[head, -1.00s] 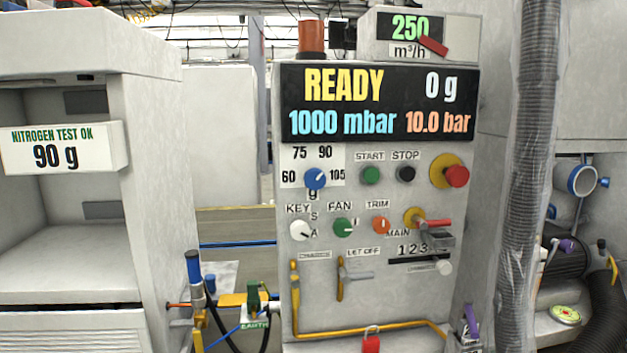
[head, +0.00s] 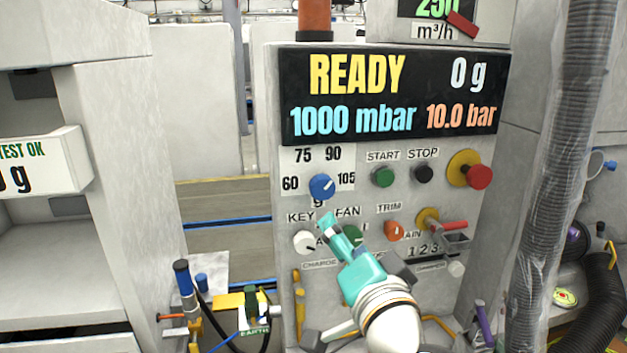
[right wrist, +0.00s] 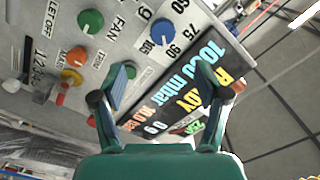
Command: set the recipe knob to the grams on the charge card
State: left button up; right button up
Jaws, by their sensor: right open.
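The blue recipe knob (head: 322,187) is on the grey control panel below the display, ringed by 60, 75, 90 and 105. Its white mark points up and right, seemingly between 90 and 105; I cannot tell exactly. My left gripper is out of view.
The display (head: 392,95) reads READY, 0 g, 1000 mbar, 10.0 bar. Green start (head: 383,177), black stop (head: 424,173) and a red emergency button (head: 479,177) sit right of the knob. The key switch (head: 305,242) and orange trim knob (head: 394,231) flank my gripper below.

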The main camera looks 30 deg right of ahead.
aim_at(324, 191)
jog(key=x, duration=1.1)
jog(key=r+x, duration=0.1)
jog(key=x, duration=0.4)
jog(key=shift+w+d, duration=0.2)
jog(key=shift+d, duration=0.15)
jog(key=c, duration=1.2)
jog(key=shift+o, duration=0.2)
jog(key=shift+r+n+p, duration=0.15)
jog(key=shift+n+p, duration=0.25)
jog(key=shift+p, duration=0.1)
jog(key=shift+n, duration=0.3)
